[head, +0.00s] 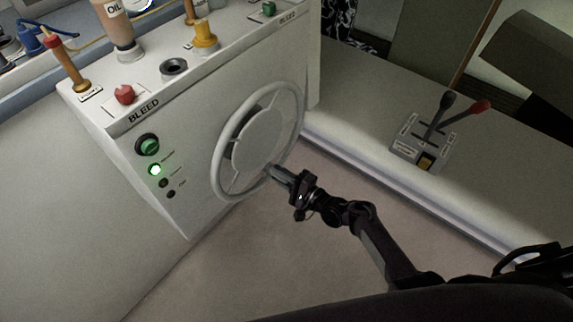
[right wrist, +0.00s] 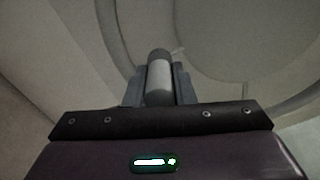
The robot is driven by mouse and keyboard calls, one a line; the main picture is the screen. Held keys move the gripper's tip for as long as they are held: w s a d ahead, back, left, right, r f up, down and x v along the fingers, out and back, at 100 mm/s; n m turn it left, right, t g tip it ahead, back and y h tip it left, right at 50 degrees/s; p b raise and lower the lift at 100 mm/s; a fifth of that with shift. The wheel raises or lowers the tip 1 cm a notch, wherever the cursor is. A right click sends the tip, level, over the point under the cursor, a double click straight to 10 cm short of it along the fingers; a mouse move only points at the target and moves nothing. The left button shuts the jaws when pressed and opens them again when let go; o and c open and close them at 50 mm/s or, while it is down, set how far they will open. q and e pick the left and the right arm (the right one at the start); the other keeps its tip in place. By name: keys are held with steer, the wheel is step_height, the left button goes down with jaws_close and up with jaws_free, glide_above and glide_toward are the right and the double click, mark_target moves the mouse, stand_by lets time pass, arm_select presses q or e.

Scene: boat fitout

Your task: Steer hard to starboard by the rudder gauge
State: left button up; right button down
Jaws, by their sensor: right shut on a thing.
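A white steering wheel (head: 224,178) with a broad round hub is mounted on the front face of a white console (head: 190,110). My right gripper (head: 275,171) is at the lower right of the wheel. It is shut on a grey cylindrical wheel handle (right wrist: 159,80), which shows between its fingers in the right wrist view. The wheel's pale rim (right wrist: 190,70) curves behind the handle there. I cannot make out a rudder gauge in these frames. My left gripper is not in view.
The console front has a green knob (head: 147,145) and a lit green lamp (head: 155,169). A red knob (head: 124,95) and an oil bottle (head: 118,30) stand on top. A lever box (head: 420,150) with black and red levers is on the bench at right. The floor below is clear.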

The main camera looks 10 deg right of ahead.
steer(key=shift+s+a+f+m+p, duration=0.1)
steer(key=shift+s+a+m+p, duration=0.3)
steer(key=shift+s+a+m, duration=0.35)
steer(key=shift+a, duration=0.1)
steer(key=c, duration=1.2)
jaws_free()
steer(key=shift+w, duration=0.1)
steer(key=v, duration=0.7)
steer(key=shift+s+d, duration=0.3)
